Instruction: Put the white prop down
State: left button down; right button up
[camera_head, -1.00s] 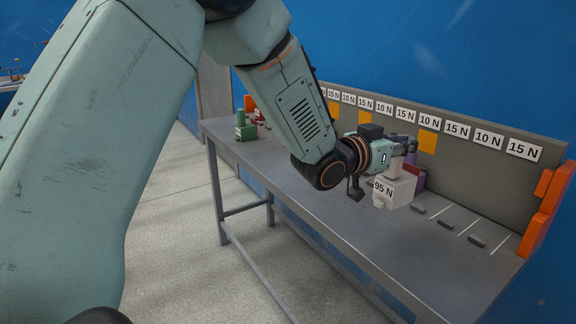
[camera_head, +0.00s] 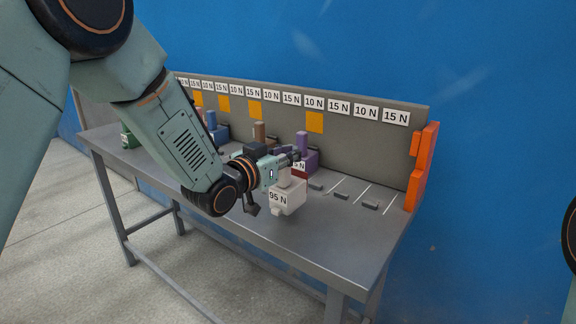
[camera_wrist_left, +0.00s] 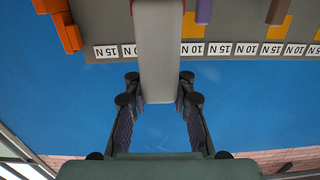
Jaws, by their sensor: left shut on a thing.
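The white prop (camera_head: 287,197) is a pale block marked 95 N with an upright grip on top. My left gripper (camera_head: 291,168) is shut on that grip from the left side. The block hangs upright over the front part of the grey bench (camera_head: 235,225); I cannot tell whether its underside touches the top. In the left wrist view the pale grip (camera_wrist_left: 160,50) stands between the two dark fingers (camera_wrist_left: 160,98). My right gripper is not in view.
Purple (camera_head: 302,146), brown (camera_head: 259,134) and blue (camera_head: 214,128) props stand behind along the labelled back panel (camera_head: 365,140). A green prop (camera_head: 128,140) is at the far left. Dark pads (camera_head: 341,195) and white lines lie to the right, before an orange end piece (camera_head: 422,165).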

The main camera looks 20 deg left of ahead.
pick_arm(q)
jog(key=shift+f, duration=0.9)
jog(key=shift+w+a+f, duration=0.1)
jog(key=shift+w+f, duration=0.1)
jog(key=shift+f, duration=0.1)
jog(key=shift+s+b, duration=0.15)
jog(key=shift+b, duration=0.15)
jog(key=c, duration=1.1)
grip_release()
jog(key=shift+f, duration=0.15)
